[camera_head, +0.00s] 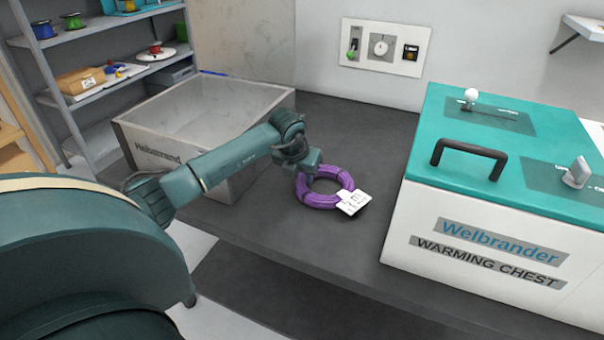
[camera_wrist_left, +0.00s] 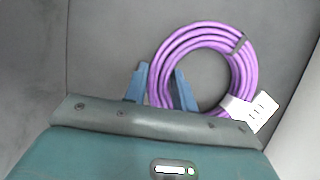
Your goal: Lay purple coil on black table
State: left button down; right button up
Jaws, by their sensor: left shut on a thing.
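The purple coil (camera_head: 325,187) is at the black table (camera_head: 283,240), between the grey bin and the warming chest. A white tag (camera_head: 354,202) hangs on its right side. My left gripper (camera_head: 303,170) is shut on the coil's left rim. In the left wrist view the purple coil (camera_wrist_left: 203,37) shows as a ring, with the two blue fingers of my left gripper (camera_wrist_left: 158,88) on either side of its near left part. I cannot tell whether the coil touches the table or is just above it. My right gripper is not in view.
A grey open bin (camera_head: 155,140) stands left of the coil, behind my left forearm. A white and teal warming chest (camera_head: 480,235) with a black handle stands to the right. A shelf (camera_head: 100,92) with reels is at the back left. The table is clear in front of the coil.

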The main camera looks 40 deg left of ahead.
pick_arm(q)
jog(key=c, duration=1.1)
grip_release()
jog(key=shift+c, duration=0.2)
jog(key=v, duration=1.2)
